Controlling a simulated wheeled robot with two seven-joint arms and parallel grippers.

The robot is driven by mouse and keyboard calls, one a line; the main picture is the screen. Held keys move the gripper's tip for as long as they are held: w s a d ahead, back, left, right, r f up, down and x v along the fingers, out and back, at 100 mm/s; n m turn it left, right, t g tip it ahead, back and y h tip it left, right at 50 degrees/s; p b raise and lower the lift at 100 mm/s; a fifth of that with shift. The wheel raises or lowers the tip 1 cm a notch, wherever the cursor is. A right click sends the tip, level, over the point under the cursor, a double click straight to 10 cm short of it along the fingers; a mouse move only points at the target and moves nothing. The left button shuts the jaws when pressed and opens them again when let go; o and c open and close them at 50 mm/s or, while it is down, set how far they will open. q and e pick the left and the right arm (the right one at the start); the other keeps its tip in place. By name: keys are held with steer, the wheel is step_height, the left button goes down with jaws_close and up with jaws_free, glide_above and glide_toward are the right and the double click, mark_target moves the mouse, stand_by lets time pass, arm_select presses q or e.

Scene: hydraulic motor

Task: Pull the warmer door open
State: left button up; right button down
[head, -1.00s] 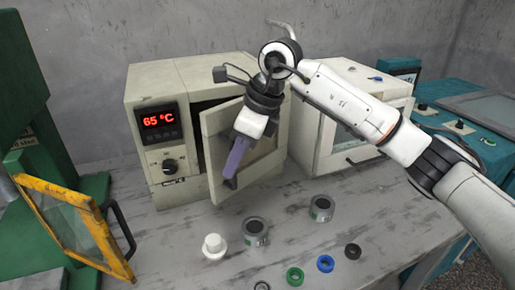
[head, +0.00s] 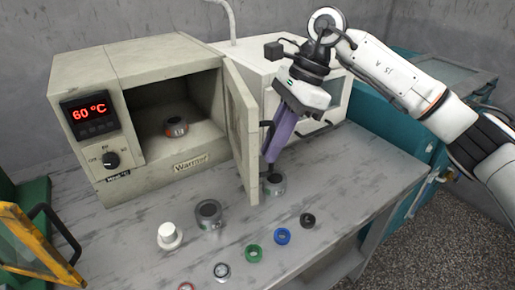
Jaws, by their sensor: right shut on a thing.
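The beige warmer (head: 90,75) stands at the left with a red 60 °C display. Its door (head: 243,140) is swung wide open, hinged on the right and jutting toward me. My right gripper (head: 270,156), with purple fingers, is at the right side of the open door. It is shut on the dark door handle (head: 264,126), which is partly hidden by the fingers. My left gripper is out of view.
A second white cabinet (head: 262,62) stands behind the door. A yellow-framed panel (head: 35,258) stands at lower left.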

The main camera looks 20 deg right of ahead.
steer(key=shift+w+d+r, duration=0.1)
steer(key=shift+w+d, duration=0.05)
steer(key=shift+d, duration=0.7)
steer(key=shift+w+d, duration=0.15)
steer(key=shift+d, duration=0.65)
steer(key=c, duration=2.1)
jaws_free()
steer(key=v, duration=1)
steer(key=shift+r, duration=0.15)
